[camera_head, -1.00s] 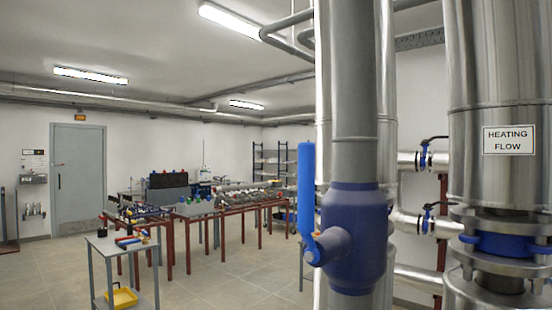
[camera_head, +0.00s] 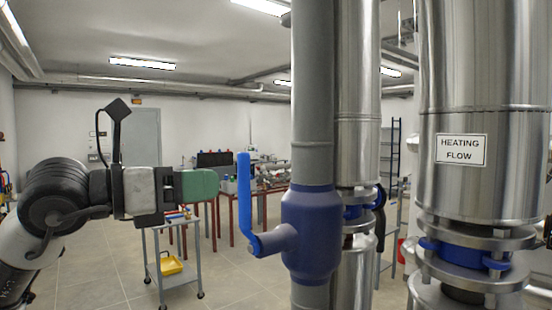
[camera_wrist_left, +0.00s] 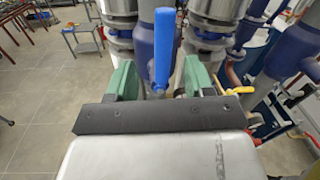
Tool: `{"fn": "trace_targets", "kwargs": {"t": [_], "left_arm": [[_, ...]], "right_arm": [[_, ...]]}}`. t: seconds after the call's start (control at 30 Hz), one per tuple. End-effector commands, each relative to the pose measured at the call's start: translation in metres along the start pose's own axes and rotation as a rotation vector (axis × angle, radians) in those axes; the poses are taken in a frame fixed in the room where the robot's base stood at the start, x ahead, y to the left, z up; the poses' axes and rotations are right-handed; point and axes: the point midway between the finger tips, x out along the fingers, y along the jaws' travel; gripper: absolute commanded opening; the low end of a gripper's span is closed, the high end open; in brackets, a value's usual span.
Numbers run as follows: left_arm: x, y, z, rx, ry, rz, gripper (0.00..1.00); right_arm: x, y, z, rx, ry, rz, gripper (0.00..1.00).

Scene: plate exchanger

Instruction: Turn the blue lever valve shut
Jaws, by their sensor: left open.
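The blue lever (camera_head: 244,205) stands upright beside the blue valve body (camera_head: 311,235) on a grey vertical pipe (camera_head: 312,90). A short blue stem joins the lever's lower end to the valve body. My left gripper (camera_head: 208,185) comes in from the left, level with the lever's middle, with a small gap to it in the head view. In the left wrist view the open green fingers (camera_wrist_left: 155,82) show on either side of the lever (camera_wrist_left: 164,45). The valve body (camera_wrist_left: 147,45) is partly hidden behind the lever. My right gripper is not in view.
Large metal pipes stand right of the valve, one with a "HEATING FLOW" sign (camera_head: 461,149). Open tiled floor lies to the left.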

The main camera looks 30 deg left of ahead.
Motion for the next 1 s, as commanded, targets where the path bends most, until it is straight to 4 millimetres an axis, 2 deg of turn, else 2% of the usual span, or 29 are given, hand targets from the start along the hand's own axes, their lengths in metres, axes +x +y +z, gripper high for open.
{"fn": "trace_targets", "kwargs": {"t": [0.07,0.17,0.37,0.6,0.8,1.0], "left_arm": [[-0.013,-0.012,0.009,0.092,-0.011,0.058,0.52],[-0.014,-0.017,0.013,0.130,-0.017,0.087,0.52],[0.014,-0.015,0.018,0.128,-0.015,0.083,0.52],[0.059,-0.012,0.019,0.126,-0.016,0.081,0.52],[0.083,-0.009,0.016,0.127,-0.016,0.083,0.52],[0.090,-0.008,0.013,0.129,-0.017,0.084,0.52]], "right_arm": [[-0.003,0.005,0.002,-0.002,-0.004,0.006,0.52],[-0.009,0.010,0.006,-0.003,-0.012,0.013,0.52],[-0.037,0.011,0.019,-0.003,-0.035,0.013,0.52],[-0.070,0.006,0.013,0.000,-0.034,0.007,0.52],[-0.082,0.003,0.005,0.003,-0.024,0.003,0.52],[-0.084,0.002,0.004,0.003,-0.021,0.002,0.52]]}}
